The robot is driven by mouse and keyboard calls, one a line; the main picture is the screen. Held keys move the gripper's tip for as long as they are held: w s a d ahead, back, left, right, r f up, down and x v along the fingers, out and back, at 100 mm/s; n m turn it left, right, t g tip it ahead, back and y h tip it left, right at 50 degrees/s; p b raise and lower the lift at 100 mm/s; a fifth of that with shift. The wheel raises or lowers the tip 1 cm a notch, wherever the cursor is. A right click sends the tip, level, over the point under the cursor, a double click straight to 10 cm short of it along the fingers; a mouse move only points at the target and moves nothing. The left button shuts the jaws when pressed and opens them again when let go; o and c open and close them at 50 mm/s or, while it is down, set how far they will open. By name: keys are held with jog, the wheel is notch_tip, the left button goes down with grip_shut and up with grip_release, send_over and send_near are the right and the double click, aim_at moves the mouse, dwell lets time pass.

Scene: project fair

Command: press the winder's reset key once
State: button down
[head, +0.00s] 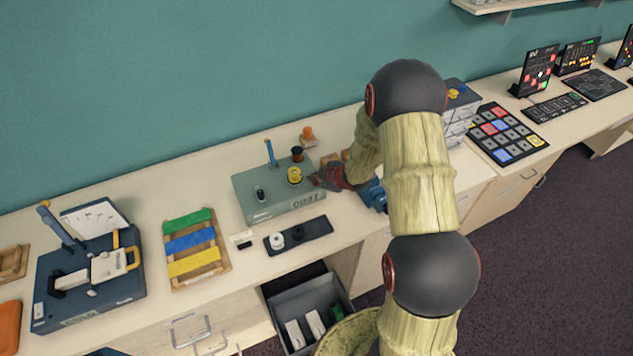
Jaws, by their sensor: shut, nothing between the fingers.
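The winder (255,205) appears to be the grey-green box on the bench, with a yellow spool (294,175), a dark spool, a blue upright post and a small black-and-white part (260,193) on top. A label or display with characters is on its front. I cannot make out which part is the reset key; it may be hidden or too small. My gripper (319,180) is shut and empty, at the winder's right end close to the yellow spool. I cannot tell whether it touches the box.
A dark tray (315,231) with small round parts lies in front of the winder. A wooden rack with coloured bars (192,240) and a dark blue lever machine (60,290) stand to the left. An open drawer (335,285) is below. A keypad panel (507,133) is at right.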

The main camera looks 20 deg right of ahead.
aim_at(315, 183)
jog(key=shift+f, duration=0.25)
jog(key=shift+r, duration=0.1)
dwell(0.4)
jog(key=shift+r+p, duration=0.55)
jog(key=shift+r, duration=0.25)
jog(key=shift+r+p, duration=2.05)
jog(key=shift+r, duration=0.5)
